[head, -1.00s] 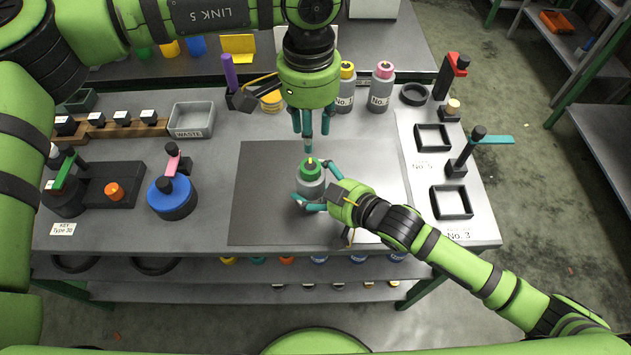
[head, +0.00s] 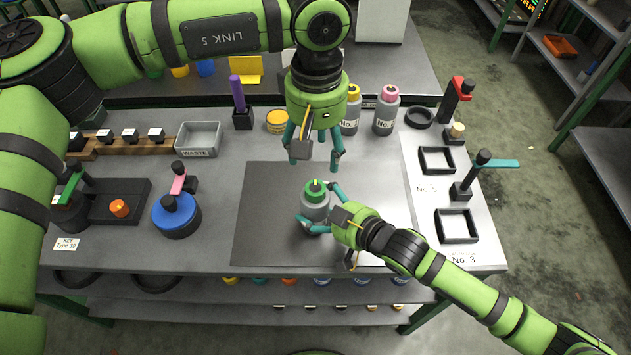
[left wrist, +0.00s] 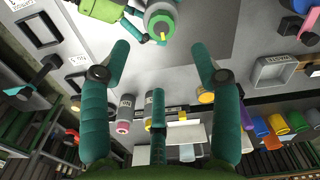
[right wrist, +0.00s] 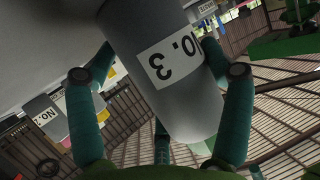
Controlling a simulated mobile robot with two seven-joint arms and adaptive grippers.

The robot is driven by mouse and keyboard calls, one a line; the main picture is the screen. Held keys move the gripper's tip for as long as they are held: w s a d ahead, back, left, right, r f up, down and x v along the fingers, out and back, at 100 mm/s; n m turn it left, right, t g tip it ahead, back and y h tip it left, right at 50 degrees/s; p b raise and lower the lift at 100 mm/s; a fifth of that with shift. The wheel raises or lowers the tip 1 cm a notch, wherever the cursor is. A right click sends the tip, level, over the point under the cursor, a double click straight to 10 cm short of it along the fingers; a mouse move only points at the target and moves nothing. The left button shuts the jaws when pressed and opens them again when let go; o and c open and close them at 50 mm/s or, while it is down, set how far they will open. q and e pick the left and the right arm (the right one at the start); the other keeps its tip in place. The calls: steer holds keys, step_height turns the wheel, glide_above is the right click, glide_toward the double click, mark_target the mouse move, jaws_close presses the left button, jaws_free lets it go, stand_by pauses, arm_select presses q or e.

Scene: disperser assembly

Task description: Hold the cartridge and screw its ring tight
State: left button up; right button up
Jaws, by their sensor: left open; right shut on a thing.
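The cartridge (head: 315,208) is a grey cylinder standing upright on the dark mat (head: 270,225), with a green ring (head: 316,188) and a yellow mark on top. My right gripper (head: 318,210) is shut around the cartridge body from the front right. In the right wrist view the cartridge (right wrist: 165,70) shows a "No. 3" label between the fingers. My left gripper (head: 315,160) is open and empty, pointing down just behind and above the ring. In the left wrist view the green ring (left wrist: 161,25) lies beyond the open fingertips, near the top.
Behind the mat stand grey bottles with a yellow cap (head: 351,92) and a pink cap (head: 387,95). A waste tray (head: 199,138) and a blue round device (head: 177,215) are to the left. Black square frames (head: 456,226) lie at right. The mat is otherwise clear.

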mark_target(315, 188)
arm_select(q)
step_height(315, 188, down, 10)
steer(key=n, duration=3.2)
steer(key=shift+a+n, duration=0.1)
steer(key=shift+n, duration=0.3)
steer(key=shift+c, duration=0.4)
steer(key=c, duration=1.1)
